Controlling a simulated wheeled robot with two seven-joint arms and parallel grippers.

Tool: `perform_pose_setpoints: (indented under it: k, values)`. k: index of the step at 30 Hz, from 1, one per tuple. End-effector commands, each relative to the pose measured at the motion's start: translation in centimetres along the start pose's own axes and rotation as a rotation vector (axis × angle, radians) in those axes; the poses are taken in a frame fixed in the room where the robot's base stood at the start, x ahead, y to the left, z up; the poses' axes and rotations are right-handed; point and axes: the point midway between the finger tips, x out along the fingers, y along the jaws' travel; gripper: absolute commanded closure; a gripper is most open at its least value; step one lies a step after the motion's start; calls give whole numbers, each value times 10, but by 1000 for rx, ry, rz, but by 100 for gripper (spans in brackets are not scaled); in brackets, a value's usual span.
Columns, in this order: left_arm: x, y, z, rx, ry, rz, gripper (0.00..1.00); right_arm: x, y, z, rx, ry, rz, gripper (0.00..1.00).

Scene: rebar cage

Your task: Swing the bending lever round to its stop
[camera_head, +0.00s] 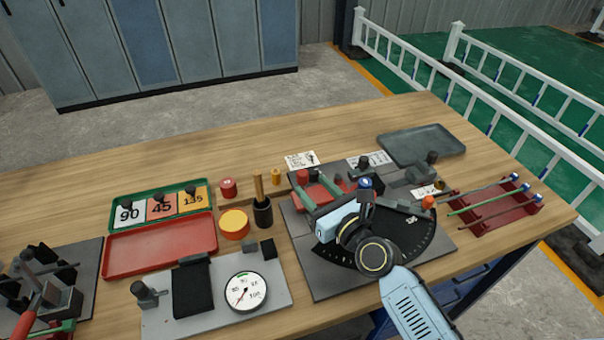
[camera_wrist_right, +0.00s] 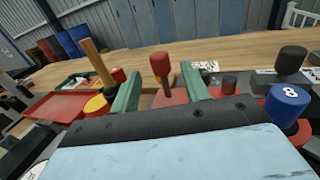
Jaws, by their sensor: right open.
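The bender (camera_head: 345,262) is a dark plate with a black fan-shaped angle scale (camera_head: 415,238). A red-topped upright handle (camera_head: 302,176), which looks like the bending lever's grip, stands at its far left side. My right gripper (camera_head: 314,191) reaches over the plate with its two green fingers apart. In the right wrist view the red-topped handle (camera_wrist_right: 160,66) shows in the gap between the open fingertips (camera_wrist_right: 160,85), with no visible grip on it. My arm hides much of the plate and lever. My left gripper is not in view.
A blue cap marked 8 (camera_head: 365,183) stands close beside my right gripper. An orange knob (camera_head: 428,202) sits at the scale's right. A red rack (camera_head: 495,218) holds rods at right. A grey tray (camera_head: 421,145) lies behind.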

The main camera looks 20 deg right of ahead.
Motion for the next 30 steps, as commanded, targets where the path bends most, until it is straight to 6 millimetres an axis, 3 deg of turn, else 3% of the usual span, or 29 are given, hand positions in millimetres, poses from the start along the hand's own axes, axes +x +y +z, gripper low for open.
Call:
perform_pose_setpoints:
  k: [3,9,21,30]
  values:
    - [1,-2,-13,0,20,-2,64,24,0,1,0,-2,0,54]
    - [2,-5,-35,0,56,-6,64,47,0,0,0,0,1,54]
    - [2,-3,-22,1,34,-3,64,53,0,0,-1,1,0,54]
    - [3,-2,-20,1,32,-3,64,53,0,0,-1,1,0,93]
